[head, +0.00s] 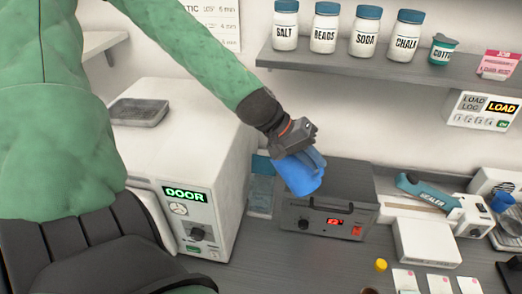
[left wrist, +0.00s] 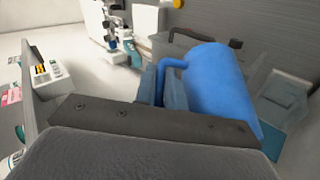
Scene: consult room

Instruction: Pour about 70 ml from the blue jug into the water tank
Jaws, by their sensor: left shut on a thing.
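The blue jug (head: 304,173) is held up by its handle side in my left gripper (head: 292,145). The jug looks tilted, its lower end leaning right in the head view. In the left wrist view the jug (left wrist: 222,88) and its handle are close to the jaws. Its contents and any stream are not visible. A translucent blue-teal container (head: 261,188), which looks like the water tank, stands between the white door unit and the dark box. The jug is above and to the right of it, apparently apart. The tank's top is partly hidden. My right gripper is out of view.
The white unit with a DOOR display (head: 186,195) stands left of the tank. A dark box with a red display (head: 328,222) is below and right of the jug. A blue sealer (head: 425,191) lies farther right. A shelf (head: 400,68) with jars is above.

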